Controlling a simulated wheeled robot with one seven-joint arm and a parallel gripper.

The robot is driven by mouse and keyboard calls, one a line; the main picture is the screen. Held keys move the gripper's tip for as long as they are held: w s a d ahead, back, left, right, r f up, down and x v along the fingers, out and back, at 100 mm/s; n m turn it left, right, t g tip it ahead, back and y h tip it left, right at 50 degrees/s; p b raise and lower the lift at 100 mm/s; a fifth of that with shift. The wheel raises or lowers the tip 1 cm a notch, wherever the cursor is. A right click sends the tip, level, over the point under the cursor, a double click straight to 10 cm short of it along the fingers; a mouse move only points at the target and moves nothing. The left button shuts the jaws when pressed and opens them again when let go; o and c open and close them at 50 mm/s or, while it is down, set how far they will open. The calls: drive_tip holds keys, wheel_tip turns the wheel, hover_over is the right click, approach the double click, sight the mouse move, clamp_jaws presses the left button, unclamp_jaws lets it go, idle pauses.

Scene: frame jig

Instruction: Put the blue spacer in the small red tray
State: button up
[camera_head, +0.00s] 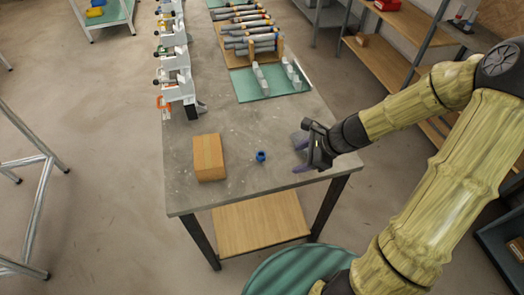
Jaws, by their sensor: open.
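A small blue spacer (260,156) stands on the grey bench top (185,135), near its front edge. My gripper (300,154) is open and empty to the right of the spacer, close over the bench's right front part. A gap of bare bench lies between its purple fingertips and the spacer. I do not see a small red tray on the bench. A red object (387,4) sits on the shelf at the upper right, but I cannot tell whether it is the tray.
A brown block (208,157) sits left of the spacer. White holders (175,80) line the bench's left edge. A green mat (247,90) with upright grey parts and a rack of cylinders (250,40) lie farther back. The bench's middle is clear.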

drive_tip(key=w+r+m, duration=0.1)
drive_tip(key=w+m+t+y, duration=0.1)
drive_tip(key=m, duration=0.1)
drive_tip(key=w+r+m, duration=0.1)
drive_tip(key=shift+d+r+m+t+p, duration=0.3)
drive_tip(key=shift+w, duration=0.1)
drive_tip(key=b, duration=0.2)
approach(261, 156)
drive_tip(key=shift+w+a+f, duration=0.25)
drive_tip(key=shift+w+f, duration=0.55)
drive_tip(key=shift+w, duration=0.2)
drive_tip(key=shift+w+a+f, duration=0.3)
drive_tip(key=shift+a+f, duration=0.1)
drive_tip(key=shift+f, duration=0.1)
drive_tip(key=shift+f, duration=0.1)
